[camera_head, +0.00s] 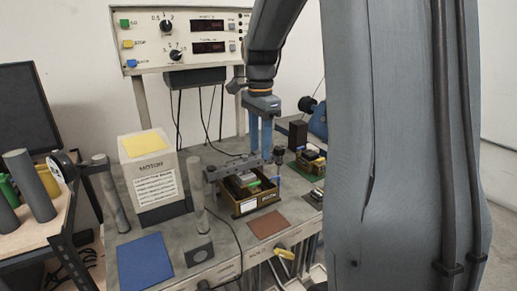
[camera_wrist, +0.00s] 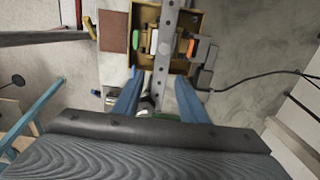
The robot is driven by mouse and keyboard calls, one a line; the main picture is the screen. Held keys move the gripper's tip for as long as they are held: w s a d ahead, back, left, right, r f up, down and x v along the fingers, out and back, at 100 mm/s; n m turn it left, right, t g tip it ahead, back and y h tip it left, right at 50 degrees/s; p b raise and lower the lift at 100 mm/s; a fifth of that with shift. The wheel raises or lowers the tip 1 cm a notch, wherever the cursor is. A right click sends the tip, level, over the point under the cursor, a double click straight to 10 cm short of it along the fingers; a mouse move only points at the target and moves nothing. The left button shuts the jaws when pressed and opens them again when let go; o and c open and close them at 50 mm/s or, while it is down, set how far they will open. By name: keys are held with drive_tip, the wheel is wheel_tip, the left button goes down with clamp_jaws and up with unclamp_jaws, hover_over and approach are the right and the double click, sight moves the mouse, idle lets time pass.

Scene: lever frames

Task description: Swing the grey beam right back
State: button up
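The grey beam (camera_head: 228,168) is a narrow bar with holes along it, lying across an open yellow-brown box (camera_head: 247,208) on the bench. In the wrist view the beam (camera_wrist: 167,35) runs from the top edge over the box (camera_wrist: 198,25) down towards my gripper. My gripper (camera_head: 261,151) points down behind the box, near the beam's right part. In the wrist view its two blue fingers (camera_wrist: 158,80) are spread, with the beam's near end between them and gaps on both sides. Whether the fingertips reach the beam's height I cannot tell.
A dark knobbed upright (camera_head: 278,158) stands at the beam's right end. A motor box (camera_head: 151,185) and grey posts (camera_head: 198,190) stand to the left. A blue mat (camera_head: 144,262) and a brown mat (camera_head: 267,224) lie flat in front. A second small device (camera_head: 311,160) stands right.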

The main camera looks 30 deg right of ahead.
drive_tip(key=shift+f, duration=1)
drive_tip(key=shift+c, duration=0.2)
clamp_jaws()
drive_tip(key=shift+a, duration=0.1)
